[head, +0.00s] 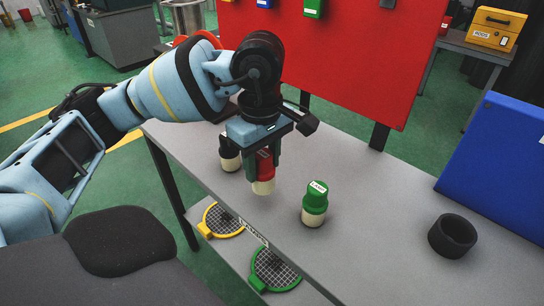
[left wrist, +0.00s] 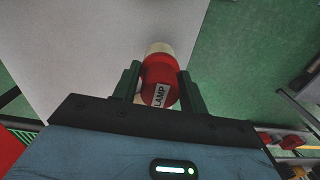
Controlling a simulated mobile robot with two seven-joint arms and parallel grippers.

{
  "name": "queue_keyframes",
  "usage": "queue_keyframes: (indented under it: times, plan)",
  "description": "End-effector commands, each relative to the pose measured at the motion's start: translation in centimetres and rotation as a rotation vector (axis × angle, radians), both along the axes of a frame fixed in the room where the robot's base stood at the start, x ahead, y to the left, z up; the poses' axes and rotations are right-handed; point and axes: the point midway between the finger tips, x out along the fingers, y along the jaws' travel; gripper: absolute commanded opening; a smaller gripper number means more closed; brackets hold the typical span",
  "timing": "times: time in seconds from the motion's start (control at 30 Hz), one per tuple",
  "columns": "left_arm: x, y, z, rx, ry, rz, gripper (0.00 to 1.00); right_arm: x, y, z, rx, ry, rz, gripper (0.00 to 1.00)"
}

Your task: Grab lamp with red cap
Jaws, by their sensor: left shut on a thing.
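The lamp with the red cap (head: 264,170) has a cream lower body and hangs upright between the fingers of my left gripper (head: 263,158) near the table's front edge. In the left wrist view, the red lamp (left wrist: 160,82) with its white LAMP label sits between both fingers of my left gripper (left wrist: 159,88), which is shut on it. Whether its base touches the table is hard to tell. A lamp with a green cap (head: 315,198) stands on the table to the right. A lamp with a black cap (head: 229,150) stands behind and left of the gripper. My right gripper is not in view.
The grey table (head: 370,215) has free room between the green-capped lamp and a black ring (head: 452,236). A red panel (head: 340,60) rises behind the table, and a blue panel (head: 505,165) stands at right. Yellow (head: 206,222) and green (head: 262,284) round mesh items lie on the lower shelf.

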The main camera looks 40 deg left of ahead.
Motion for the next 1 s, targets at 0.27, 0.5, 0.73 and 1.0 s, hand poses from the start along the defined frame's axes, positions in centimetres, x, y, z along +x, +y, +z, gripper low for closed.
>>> queue_keyframes:
  times: [0.27,0.5,0.73,1.0]
  plan:
    - [-6.6,-1.0,0.5,0.002,-0.001,-0.003,0.17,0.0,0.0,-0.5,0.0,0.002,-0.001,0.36]
    - [-10.6,-1.6,0.9,0.001,-0.001,-0.001,0.17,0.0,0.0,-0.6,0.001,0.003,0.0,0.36]
    - [-12.0,-1.9,1.1,0.001,0.0,0.0,0.17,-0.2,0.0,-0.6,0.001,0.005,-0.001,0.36]
    - [-12.2,-1.9,1.1,0.0,0.0,0.001,0.17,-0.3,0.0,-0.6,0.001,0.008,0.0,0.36]
